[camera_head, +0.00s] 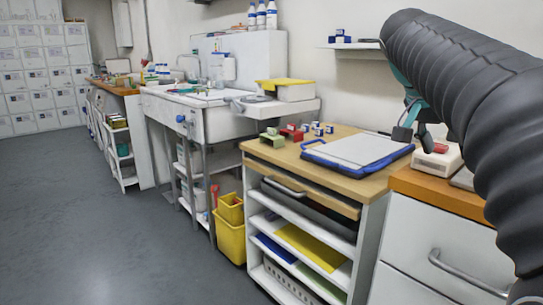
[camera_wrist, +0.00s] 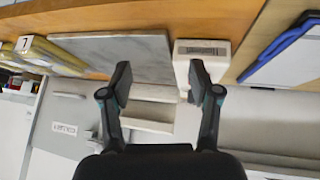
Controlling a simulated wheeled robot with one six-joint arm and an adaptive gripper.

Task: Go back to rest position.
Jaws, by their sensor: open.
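My gripper (camera_wrist: 160,80) is open in the wrist view, with its two dark fingers spread apart and nothing between them. In the head view my gripper (camera_head: 408,128) shows small and partly, at the end of my black arm on the right side. It hangs near a white device with a red part (camera_head: 436,160) on the orange-edged counter. In the wrist view the white device (camera_wrist: 203,55) lies beyond the right finger, and a grey slab (camera_wrist: 120,55) lies beyond the left finger. I cannot tell whether the fingers touch anything.
A blue-edged board (camera_head: 357,150) lies on the wooden-topped shelf unit (camera_head: 262,152), left of my gripper. Several small red, green and blue blocks (camera_head: 291,133) stand behind it. A drawer cabinet (camera_head: 420,235) is below. Yellow bins (camera_head: 231,240) stand on the floor; the grey floor (camera_head: 90,220) at left is clear.

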